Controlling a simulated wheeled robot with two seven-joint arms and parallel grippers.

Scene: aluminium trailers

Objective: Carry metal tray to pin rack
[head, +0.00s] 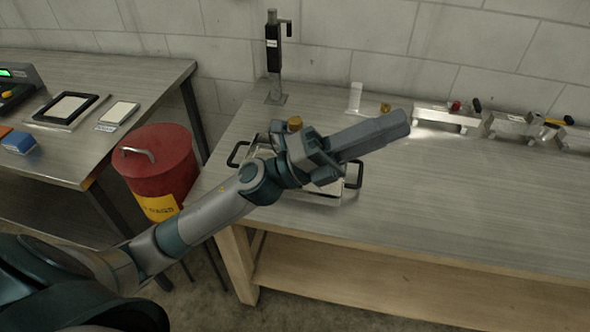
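The metal tray (321,194) lies on the long metal-topped bench, with a black handle at its left end and another (353,175) at its right. My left arm crosses over it and hides most of its inside. A brass-coloured round piece (295,123) shows just behind my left wrist; I cannot tell whether it is in the tray. My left gripper (398,126) points right, past the tray's right handle and apart from it. Its fingers look like one grey block, so the gap is unclear. My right gripper is out of view. I cannot identify a pin rack with certainty.
Metal fixtures with levers (446,118) stand along the bench's back right. A black upright tool (273,55) stands at the back left. A red lidded bin (157,165) fills the gap to the left table (150,75). The bench's front right is clear.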

